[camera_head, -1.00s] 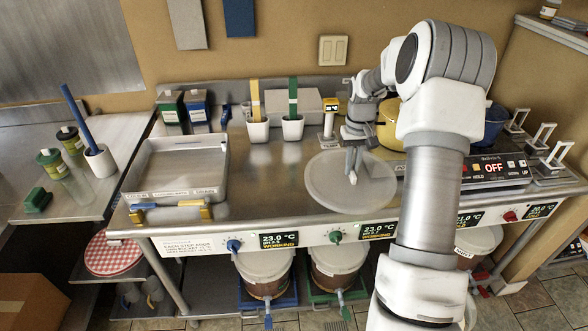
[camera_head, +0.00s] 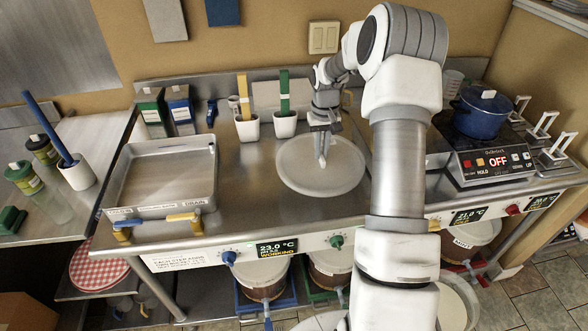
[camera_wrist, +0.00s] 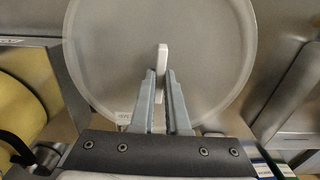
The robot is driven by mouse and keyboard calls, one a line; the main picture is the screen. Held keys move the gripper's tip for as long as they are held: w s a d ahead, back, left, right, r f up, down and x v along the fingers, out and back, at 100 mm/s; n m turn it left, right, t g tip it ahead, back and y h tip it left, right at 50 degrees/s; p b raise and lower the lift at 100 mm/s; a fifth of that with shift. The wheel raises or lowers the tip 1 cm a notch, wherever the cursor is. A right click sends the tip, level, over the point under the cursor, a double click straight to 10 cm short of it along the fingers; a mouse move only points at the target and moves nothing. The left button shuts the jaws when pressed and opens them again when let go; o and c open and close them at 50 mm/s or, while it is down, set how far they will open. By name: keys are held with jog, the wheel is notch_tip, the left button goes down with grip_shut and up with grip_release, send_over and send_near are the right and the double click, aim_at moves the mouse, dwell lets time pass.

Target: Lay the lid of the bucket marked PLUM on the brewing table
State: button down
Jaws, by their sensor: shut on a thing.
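A round, pale translucent lid (camera_head: 345,178) is over the middle of the brewing table (camera_head: 245,215). My gripper (camera_head: 321,150) is shut on the lid's upright white handle. In the wrist view the handle (camera_wrist: 162,55) stands between the fingertips of my gripper (camera_wrist: 161,80), with the lid (camera_wrist: 215,55) flat beyond. A small label (camera_wrist: 123,117) on the lid's rim is too small to read. I cannot tell whether the lid touches the tabletop. No PLUM marking is readable.
A steel tray (camera_head: 160,146) stands left of the lid. White cups with a yellow and a green tool (camera_head: 284,124) stand behind. A hob with a blue pot (camera_head: 482,112) is at right. Buckets (camera_head: 262,275) sit under the table. Bare tabletop lies between tray and lid.

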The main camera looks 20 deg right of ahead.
aim_at(297, 156)
jog(key=w+a+f, duration=0.1)
jog(key=a, duration=0.1)
jog(key=w+a+f, duration=0.1)
jog(key=a, duration=0.1)
jog(key=w+a+f+p, duration=0.1)
jog(key=f, duration=0.1)
jog(key=shift+w+a, duration=0.4)
jog(key=shift+w+a+f, duration=0.2)
jog(key=shift+a+f, duration=0.1)
jog(key=shift+f, duration=0.05)
jog(key=shift+f+p, duration=0.4)
jog(key=shift+f, duration=1.5)
jog(key=shift+f, duration=0.25)
jog(key=c, duration=0.9)
grip_release()
jog(key=shift+r, duration=0.1)
